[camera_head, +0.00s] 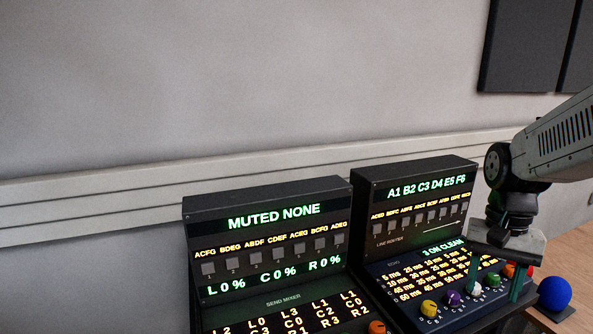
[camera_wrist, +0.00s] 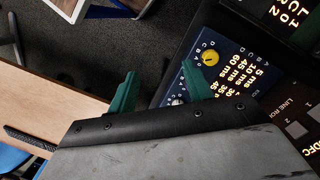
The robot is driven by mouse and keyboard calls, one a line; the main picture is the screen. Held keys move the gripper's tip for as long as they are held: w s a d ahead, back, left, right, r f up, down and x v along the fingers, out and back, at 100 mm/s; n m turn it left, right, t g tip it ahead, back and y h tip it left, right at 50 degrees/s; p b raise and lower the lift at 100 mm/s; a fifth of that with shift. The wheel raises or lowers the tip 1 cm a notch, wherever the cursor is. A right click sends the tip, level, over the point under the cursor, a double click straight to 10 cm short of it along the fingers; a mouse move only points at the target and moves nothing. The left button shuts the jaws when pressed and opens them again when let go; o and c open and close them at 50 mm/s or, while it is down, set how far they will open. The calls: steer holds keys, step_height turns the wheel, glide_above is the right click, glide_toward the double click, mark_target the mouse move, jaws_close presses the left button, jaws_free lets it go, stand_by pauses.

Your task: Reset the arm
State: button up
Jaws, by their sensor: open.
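My arm comes in from the right in the head view. My gripper (camera_head: 494,283) points down over the front right of the right-hand console (camera_head: 413,175), near its row of coloured knobs. Its two green fingers are apart with a knob visible between them; I cannot tell whether they touch anything. In the wrist view my gripper (camera_wrist: 158,92) shows the two green fingers spread. A yellow knob (camera_wrist: 210,59) is beyond the right finger, and part of a pale knob shows low between the fingers.
A left-hand console (camera_head: 265,215) reads "MUTED NONE". Yellow (camera_head: 429,308) and purple (camera_head: 453,298) knobs sit left of my gripper. A blue ball (camera_head: 554,293) stands right of the console. A wooden table (camera_wrist: 45,100) edge and dark floor show in the wrist view. The wall side is clear.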

steer(key=s+a+r+n+t, duration=0.1)
steer(key=s+a+r+n, duration=0.1)
steer(key=s, duration=0.5)
steer(key=s+a+r+n+t, duration=0.2)
steer(key=s+a+r+n, duration=0.1)
steer(key=s+a, duration=0.3)
steer(key=shift+s+a+n, duration=0.35)
steer(key=shift+s+n, duration=0.55)
steer(key=shift+s, duration=0.05)
